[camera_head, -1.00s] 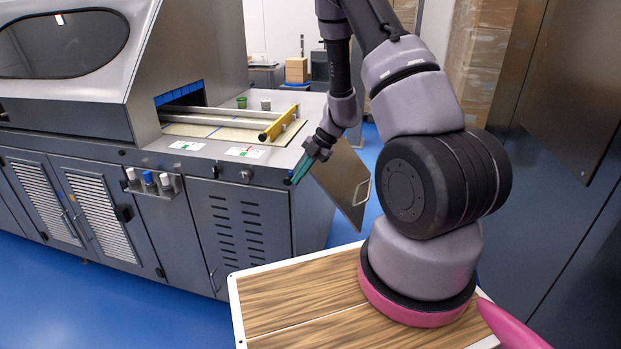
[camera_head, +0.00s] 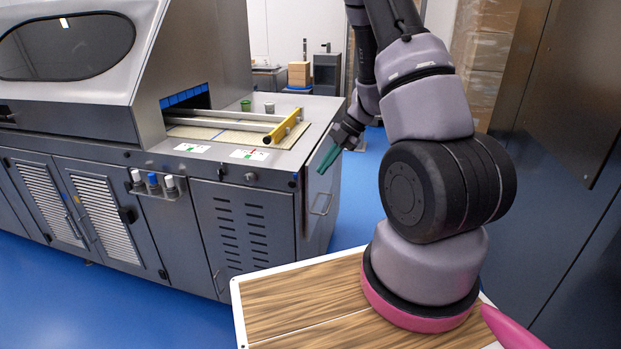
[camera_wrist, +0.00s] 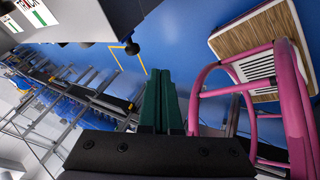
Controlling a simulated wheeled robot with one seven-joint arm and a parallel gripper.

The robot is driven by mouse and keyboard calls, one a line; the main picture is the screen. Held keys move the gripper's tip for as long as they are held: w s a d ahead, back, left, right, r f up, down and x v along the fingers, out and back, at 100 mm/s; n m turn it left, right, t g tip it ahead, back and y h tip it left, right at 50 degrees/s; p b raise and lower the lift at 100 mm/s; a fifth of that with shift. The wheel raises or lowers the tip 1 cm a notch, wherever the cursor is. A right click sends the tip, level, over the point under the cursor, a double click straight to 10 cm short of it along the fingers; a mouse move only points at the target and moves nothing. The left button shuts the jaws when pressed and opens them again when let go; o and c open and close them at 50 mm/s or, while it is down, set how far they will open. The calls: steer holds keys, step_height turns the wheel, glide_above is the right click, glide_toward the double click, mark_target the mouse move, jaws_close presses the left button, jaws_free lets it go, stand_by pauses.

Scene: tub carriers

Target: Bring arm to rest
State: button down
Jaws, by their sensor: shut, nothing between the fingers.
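My gripper (camera_head: 328,158) has teal fingers and hangs beside the right end of the grey machine, in front of its open side door (camera_head: 318,196) in the head view. In the wrist view the two teal fingers (camera_wrist: 162,95) lie together with nothing between them. My arm is bent, its upper links rising out of the top of the head view. The fingertips look close to the machine's corner, but I cannot tell the exact gap.
The grey machine (camera_head: 255,215) fills the left, with a yellow-ended rail (camera_head: 287,125) and a green cup (camera_head: 246,105) on its top. Stacked boxes (camera_head: 484,60) stand at the back. Blue floor (camera_head: 356,190) is clear between machine and arm. Metal racks (camera_wrist: 75,90) show in the wrist view.

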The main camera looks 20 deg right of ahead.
steer(key=s+a+r+n+t+h, duration=0.15)
steer(key=s+r+n, duration=0.25)
steer(key=r+n, duration=0.65)
steer(key=s+a+r+n, duration=0.2)
steer(key=s+r+n, duration=0.1)
steer(key=r+n, duration=0.75)
steer(key=s+a+r+n+t+h, duration=0.1)
steer(key=s+r+n+t+h, duration=0.2)
steer(key=s+r+n, duration=0.9)
steer(key=s+n+t, duration=0.1)
steer(key=n+t, duration=0.1)
steer(key=n, duration=0.6)
steer(key=shift+a+r+n, duration=0.25)
steer(key=shift+a+n, duration=0.05)
steer(key=shift+n, duration=0.1)
stand_by(0.3)
